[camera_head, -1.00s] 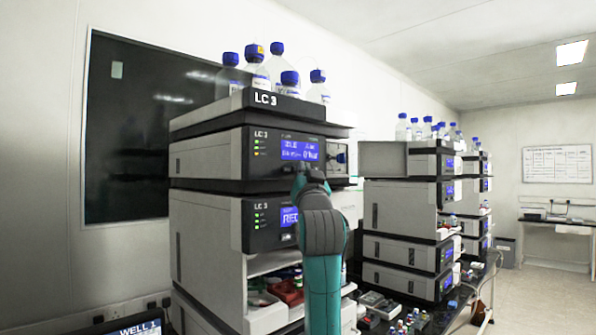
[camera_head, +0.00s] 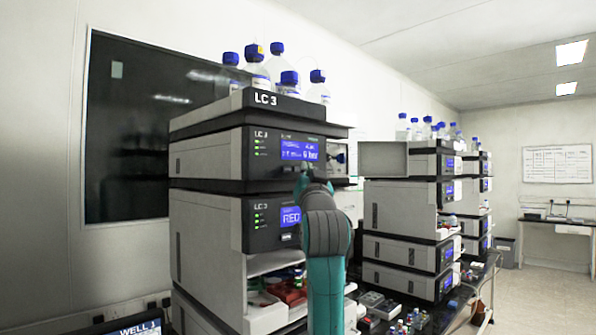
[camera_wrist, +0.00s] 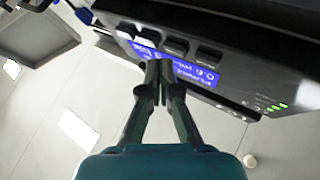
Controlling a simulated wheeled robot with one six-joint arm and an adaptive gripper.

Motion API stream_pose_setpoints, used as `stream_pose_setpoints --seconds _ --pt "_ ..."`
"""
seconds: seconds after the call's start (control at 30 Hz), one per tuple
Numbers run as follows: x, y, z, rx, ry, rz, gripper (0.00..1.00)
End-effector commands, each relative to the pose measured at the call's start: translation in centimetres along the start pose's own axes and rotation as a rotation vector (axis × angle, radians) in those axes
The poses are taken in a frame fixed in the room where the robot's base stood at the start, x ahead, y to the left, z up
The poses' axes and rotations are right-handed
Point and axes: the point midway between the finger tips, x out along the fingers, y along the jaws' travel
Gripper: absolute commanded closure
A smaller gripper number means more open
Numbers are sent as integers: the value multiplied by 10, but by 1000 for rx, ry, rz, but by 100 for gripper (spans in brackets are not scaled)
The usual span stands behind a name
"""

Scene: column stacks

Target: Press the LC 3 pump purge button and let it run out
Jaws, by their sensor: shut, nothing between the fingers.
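The LC 3 pump (camera_head: 215,158) is the upper module of the nearest stack, with a blue display (camera_head: 300,150) and small status lights on its dark front. In the wrist view the panel appears upside down, with its display (camera_wrist: 195,72) and a row of dark buttons (camera_wrist: 175,46) near the fingers. I cannot read which button is purge. My gripper (camera_wrist: 161,66) is shut and empty, its tips in front of the display and close to the buttons. Contact cannot be told. In the head view my gripper (camera_head: 304,172) is just below the pump display, partly hidden by my wrist.
Solvent bottles (camera_head: 289,82) with blue caps stand on top of this stack. A second LC 3 module (camera_head: 205,225) with a display sits below the pump. Other stacks (camera_head: 405,205) stand to the right. Small items crowd the bench. The floor (camera_head: 540,290) at right is clear.

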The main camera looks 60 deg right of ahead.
Motion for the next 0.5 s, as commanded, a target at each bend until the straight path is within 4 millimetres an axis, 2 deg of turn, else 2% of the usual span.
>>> stream_pose_setpoints --seconds 0.5 --pt "-6 5 -5 0 1 1 100"
